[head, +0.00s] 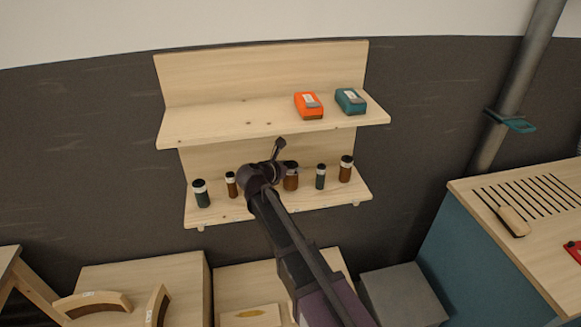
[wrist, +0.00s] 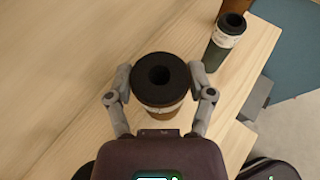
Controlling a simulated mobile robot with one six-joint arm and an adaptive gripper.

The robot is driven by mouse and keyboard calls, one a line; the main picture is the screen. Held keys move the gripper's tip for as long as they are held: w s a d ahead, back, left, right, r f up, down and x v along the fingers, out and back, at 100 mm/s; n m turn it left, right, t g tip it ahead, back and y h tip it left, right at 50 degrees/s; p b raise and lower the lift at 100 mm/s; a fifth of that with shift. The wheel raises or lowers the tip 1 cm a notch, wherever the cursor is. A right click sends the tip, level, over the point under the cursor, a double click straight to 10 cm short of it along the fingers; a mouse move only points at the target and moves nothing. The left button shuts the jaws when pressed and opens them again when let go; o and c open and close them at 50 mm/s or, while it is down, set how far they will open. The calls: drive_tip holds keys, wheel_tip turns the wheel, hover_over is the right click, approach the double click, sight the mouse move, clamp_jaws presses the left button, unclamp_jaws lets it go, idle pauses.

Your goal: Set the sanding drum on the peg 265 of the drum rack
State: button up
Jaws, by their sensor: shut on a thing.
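The sanding drum (wrist: 162,82) held by my gripper (wrist: 161,86) has a black top with a round hole, a white band and a brown lower part. The two fingers are shut on its sides. In the head view it shows as a brown drum (head: 291,181) at the lower shelf, partly behind my gripper (head: 284,170). I cannot tell whether its base touches the shelf. No peg and no number 265 can be made out. I cannot tell which part is the drum rack; similar drums stand along the lower shelf (head: 260,211).
To the right stand a green drum (head: 320,178) and a brown drum (head: 346,170). To the left stand a green drum (head: 201,195) and a thin brown drum (head: 231,185). The upper shelf (head: 230,122) holds an orange box (head: 308,106) and a teal box (head: 350,102).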

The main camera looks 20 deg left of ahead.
drive_tip(key=shift+f, duration=0.2)
drive_tip(key=o, duration=1.2)
drive_tip(key=shift+o, duration=0.2)
drive_tip(key=shift+r, duration=0.2)
